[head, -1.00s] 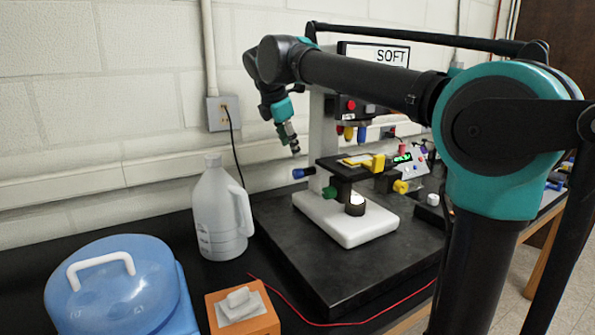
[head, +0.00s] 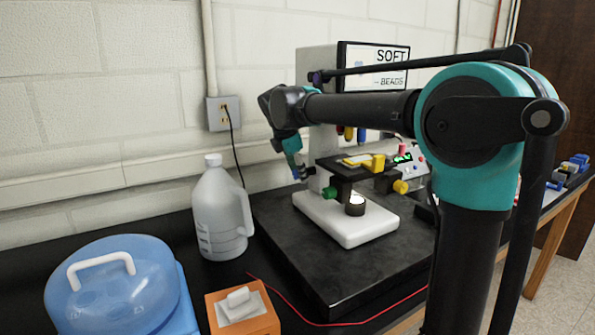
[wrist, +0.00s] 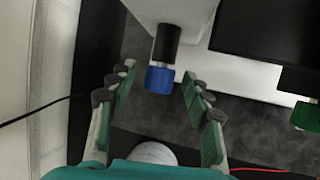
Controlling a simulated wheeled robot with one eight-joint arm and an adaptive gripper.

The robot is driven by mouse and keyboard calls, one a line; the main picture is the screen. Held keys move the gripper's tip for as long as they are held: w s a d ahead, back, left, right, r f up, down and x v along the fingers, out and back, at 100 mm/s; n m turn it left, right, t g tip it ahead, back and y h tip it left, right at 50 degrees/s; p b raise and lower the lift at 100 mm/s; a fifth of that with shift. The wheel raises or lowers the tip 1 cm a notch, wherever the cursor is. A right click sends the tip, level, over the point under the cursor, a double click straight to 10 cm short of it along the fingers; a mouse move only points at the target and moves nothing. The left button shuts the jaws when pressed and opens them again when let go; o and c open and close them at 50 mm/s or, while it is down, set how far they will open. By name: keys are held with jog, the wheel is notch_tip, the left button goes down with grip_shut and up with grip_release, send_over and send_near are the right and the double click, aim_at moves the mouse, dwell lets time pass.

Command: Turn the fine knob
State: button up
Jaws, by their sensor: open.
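A blue knob (wrist: 159,80) on a black shaft sticks out from the side of the white microscope-like stand (head: 318,160). In the wrist view, my gripper (wrist: 158,82) is open, with one finger on each side of the blue knob and a gap visible on both sides. In the head view, my gripper (head: 300,172) is at the left side of the stand and largely covers the blue knob. A green knob (head: 330,193) sits lower on the stand; it also shows at the right edge of the wrist view (wrist: 305,116). No label shows which knob is the fine one.
The stage carries a yellow piece (head: 377,163), and a yellow knob (head: 400,187) is at its right. A white jug (head: 222,215) stands left of the stand. A blue-lidded container (head: 115,290) and an orange block (head: 242,315) are in front. A red wire (head: 290,312) crosses the bench.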

grip_shut()
jog(key=shift+s+d+f+m+t+y, duration=0.15)
jog(key=shift+t+y, duration=0.15)
jog(key=shift+t, duration=0.2)
jog(key=shift+s+r+m+t+y, duration=0.15)
jog(key=shift+t+y, duration=0.15)
jog(key=shift+t, duration=0.2)
jog(key=shift+f+m+t+y, duration=0.25)
jog(key=shift+t+y, duration=0.45)
jog(key=shift+t, duration=0.5)
jog(key=shift+r, duration=0.1)
grip_release()
jog(key=v, duration=1.2)
